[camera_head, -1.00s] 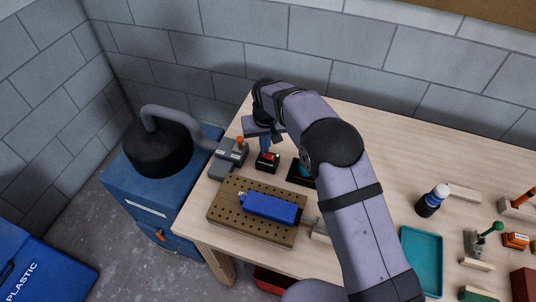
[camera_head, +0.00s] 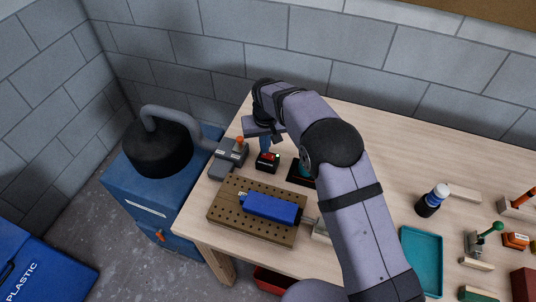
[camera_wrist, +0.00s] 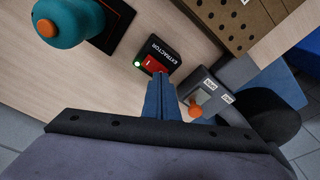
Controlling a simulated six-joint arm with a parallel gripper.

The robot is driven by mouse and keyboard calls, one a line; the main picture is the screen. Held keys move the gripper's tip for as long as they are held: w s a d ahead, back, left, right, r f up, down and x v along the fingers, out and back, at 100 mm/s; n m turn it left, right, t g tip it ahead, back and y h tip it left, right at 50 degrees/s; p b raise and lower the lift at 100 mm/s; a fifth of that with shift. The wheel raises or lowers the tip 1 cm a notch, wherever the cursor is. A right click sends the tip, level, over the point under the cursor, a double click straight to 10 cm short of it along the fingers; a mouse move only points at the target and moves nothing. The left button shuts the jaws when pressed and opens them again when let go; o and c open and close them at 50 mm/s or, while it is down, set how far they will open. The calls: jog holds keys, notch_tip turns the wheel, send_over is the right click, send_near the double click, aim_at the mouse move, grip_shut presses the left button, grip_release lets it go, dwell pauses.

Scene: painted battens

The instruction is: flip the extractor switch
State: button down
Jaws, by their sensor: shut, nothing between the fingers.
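The extractor switch (camera_head: 267,163) is a small black box with a red rocker, standing on the table between the grey hose fitting and a black-based item. In the wrist view the switch box (camera_wrist: 160,58) reads EXTRACTOR, its red rocker carries a white mark, and a small green light glows beside it. My gripper (camera_wrist: 158,76) is shut and empty, its blue fingers pointing down. The fingertips are at the edge of the red rocker in the wrist view; I cannot tell whether they touch it. In the head view my gripper (camera_head: 265,150) is right above the box.
A grey gate fitting (camera_head: 230,155) with an orange knob joins the hose of the black extractor (camera_head: 158,150). A teal item with an orange top (camera_wrist: 68,22) stands beside the switch.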

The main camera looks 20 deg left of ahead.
jog(key=shift+f+b, duration=0.4)
jog(key=shift+f, duration=0.25)
dwell(0.8)
jog(key=shift+r, duration=0.1)
notch_tip(320, 180, up, 7)
jog(key=p, duration=0.5)
dwell(0.4)
dwell(0.3)
jog(key=s+d+r+m, duration=0.1)
jog(key=s+d+r, duration=0.15)
jog(key=d, duration=0.85)
jog(key=s+d+r+m, duration=0.2)
jog(key=d+r, duration=0.1)
jog(key=d, duration=0.7)
jog(key=s+d+m, duration=0.1)
jog(key=s+d, duration=0.6)
jog(key=s, duration=0.2)
jog(key=s+d+f+m+g+b, duration=0.1)
jog(key=s+d+m, duration=0.1)
jog(key=s+d, duration=0.6)
jog(key=shift+s+f+g+h+b, duration=0.3)
jog(key=shift+s+h, duration=0.1)
jog(key=shift+s, duration=0.85)
